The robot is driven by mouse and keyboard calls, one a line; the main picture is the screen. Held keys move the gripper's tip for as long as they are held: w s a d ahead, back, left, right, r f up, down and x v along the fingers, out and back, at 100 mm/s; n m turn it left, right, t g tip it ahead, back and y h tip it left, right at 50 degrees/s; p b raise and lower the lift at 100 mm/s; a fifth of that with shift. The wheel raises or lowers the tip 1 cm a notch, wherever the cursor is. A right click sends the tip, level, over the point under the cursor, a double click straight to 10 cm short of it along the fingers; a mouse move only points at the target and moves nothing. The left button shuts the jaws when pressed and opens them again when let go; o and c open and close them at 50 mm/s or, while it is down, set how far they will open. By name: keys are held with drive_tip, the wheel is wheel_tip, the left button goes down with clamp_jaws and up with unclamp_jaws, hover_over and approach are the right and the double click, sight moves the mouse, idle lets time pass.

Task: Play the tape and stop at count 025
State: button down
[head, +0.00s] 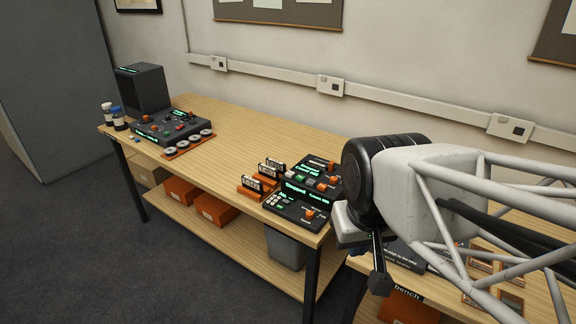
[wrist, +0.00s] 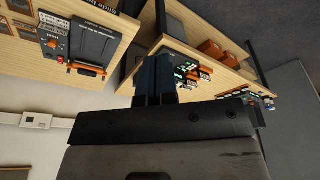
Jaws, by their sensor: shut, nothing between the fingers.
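Two black control units stand on the wooden bench, and I cannot tell for sure which one plays the tape. The near unit (head: 292,206) has green lit displays, small buttons and an orange knob; its display text is too small to read. The far unit (head: 167,128) has orange knobs and a row of round grey discs before it. No count reading is legible. My gripper (head: 378,283) is shut and empty, right of the near unit and apart from it, pointing down. Its dark fingers also show in the wrist view (wrist: 155,82).
Small orange holders with labelled cards (head: 262,180) stand beside the near unit. A dark box (head: 143,88) and small bottles (head: 118,118) are at the far left. A second bench with a black device (wrist: 82,45) lies by my arm. The first bench's middle is clear.

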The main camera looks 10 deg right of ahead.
drive_tip(key=w+a+r+t+y, duration=0.1)
drive_tip(key=w+a+r+y, duration=0.1)
drive_tip(key=w, duration=1.2)
drive_tip(key=m+t+y, duration=0.1)
drive_tip(key=m+t, duration=0.4)
hover_over(302, 177)
wheel_tip(302, 177, down, 14)
drive_tip(key=shift+w+f, duration=0.1)
drive_tip(key=shift+f, duration=0.1)
drive_tip(key=shift+f, duration=4.35)
